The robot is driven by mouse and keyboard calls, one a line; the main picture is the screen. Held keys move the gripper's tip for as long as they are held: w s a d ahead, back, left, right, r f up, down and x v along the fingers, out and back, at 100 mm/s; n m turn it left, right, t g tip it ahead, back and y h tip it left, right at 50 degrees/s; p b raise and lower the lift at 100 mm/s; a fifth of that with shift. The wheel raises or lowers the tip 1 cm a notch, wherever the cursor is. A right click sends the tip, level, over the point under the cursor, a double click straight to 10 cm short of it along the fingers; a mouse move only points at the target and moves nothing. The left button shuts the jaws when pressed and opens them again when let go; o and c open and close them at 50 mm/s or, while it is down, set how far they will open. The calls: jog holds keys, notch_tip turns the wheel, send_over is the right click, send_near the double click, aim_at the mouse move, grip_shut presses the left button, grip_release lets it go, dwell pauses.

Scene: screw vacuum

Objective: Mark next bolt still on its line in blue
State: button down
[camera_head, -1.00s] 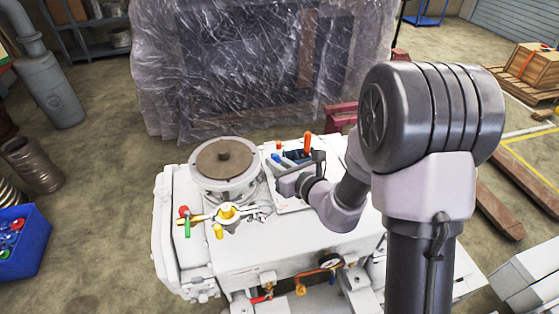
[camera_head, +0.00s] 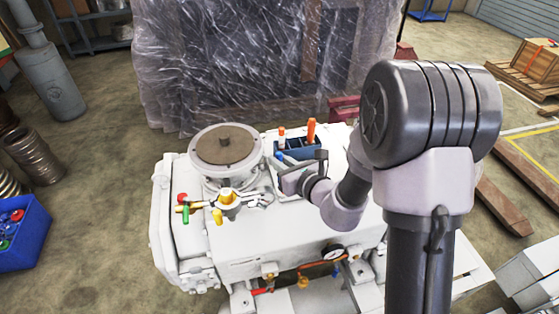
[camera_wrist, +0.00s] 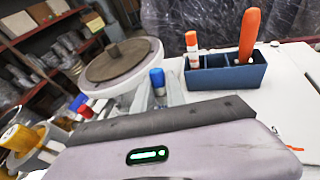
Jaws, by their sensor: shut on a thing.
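A blue-capped marker (camera_wrist: 157,82) stands up just beyond my gripper's body in the wrist view. My gripper (camera_head: 283,166) is shut on this marker, whose blue end shows at its tip in the head view. The gripper is above the white machine (camera_head: 270,230), right of a round flange (camera_head: 226,170) with a brown disc (camera_head: 225,144) on top. The flange also shows in the wrist view (camera_wrist: 122,85). I cannot make out single bolts or marked lines on it. The lower part of the marker is hidden by my gripper.
A dark blue holder (camera_head: 308,151) stands behind my gripper with an orange-handled tool (camera_head: 311,130) and a white marker with an orange end (camera_head: 282,138). A yellow-topped fitting (camera_head: 228,197) with coloured handles sits in front of the flange. A gauge (camera_head: 333,253) is at the front.

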aim_at(280, 155)
jog(key=shift+f+b, duration=0.5)
jog(key=shift+f, duration=0.05)
dwell(0.4)
dwell(0.5)
notch_tip(280, 155, up, 6)
jog(key=p, duration=0.5)
jog(key=shift+r, duration=0.1)
